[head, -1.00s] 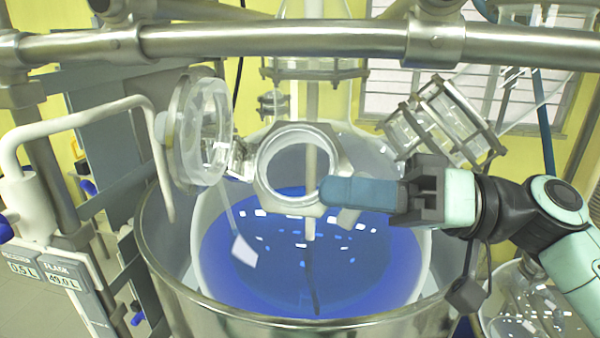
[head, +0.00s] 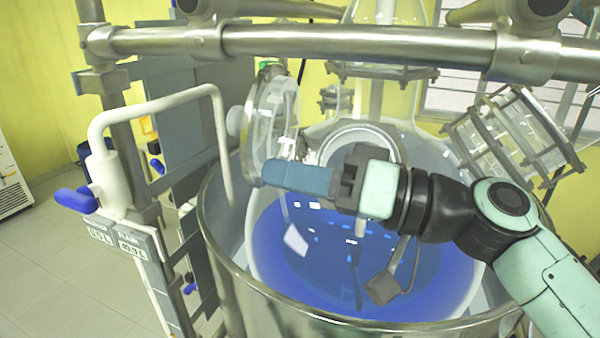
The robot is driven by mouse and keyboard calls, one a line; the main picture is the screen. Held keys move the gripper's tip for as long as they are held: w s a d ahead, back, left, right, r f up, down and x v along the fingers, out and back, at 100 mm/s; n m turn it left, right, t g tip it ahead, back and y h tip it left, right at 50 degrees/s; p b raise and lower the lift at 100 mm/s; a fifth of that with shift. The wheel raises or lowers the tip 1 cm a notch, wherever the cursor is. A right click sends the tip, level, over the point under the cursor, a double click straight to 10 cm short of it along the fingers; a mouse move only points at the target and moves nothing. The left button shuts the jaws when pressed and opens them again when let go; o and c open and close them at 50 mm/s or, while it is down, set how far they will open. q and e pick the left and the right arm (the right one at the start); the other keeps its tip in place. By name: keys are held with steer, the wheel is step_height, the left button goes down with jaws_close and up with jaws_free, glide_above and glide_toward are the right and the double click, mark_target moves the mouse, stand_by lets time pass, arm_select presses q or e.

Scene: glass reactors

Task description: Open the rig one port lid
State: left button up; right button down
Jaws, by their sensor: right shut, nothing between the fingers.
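The rig one port lid (head: 272,125) is a clear round glass disc with a pale rim. It stands swung up on its hinge at the left of the port. The port (head: 392,137) is a round opening with a pale ring on top of the glass reactor, partly hidden behind my right gripper. My right gripper (head: 268,173) is shut and empty. Its blue fingers point left, and their tips lie at the lower edge of the lid in the picture; I cannot tell whether they touch it. My left gripper is not in view.
The reactor holds blue liquid (head: 330,255) inside a steel bath (head: 265,295). A steel rail (head: 360,45) crosses above. A white pipe with a blue handle (head: 75,200) stands at the left. A clamped glass fitting (head: 515,135) is at the right. Open floor (head: 60,270) shows at far left.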

steer(key=shift+a, duration=0.1)
steer(key=x, duration=0.6)
steer(key=shift+s+r, duration=0.2)
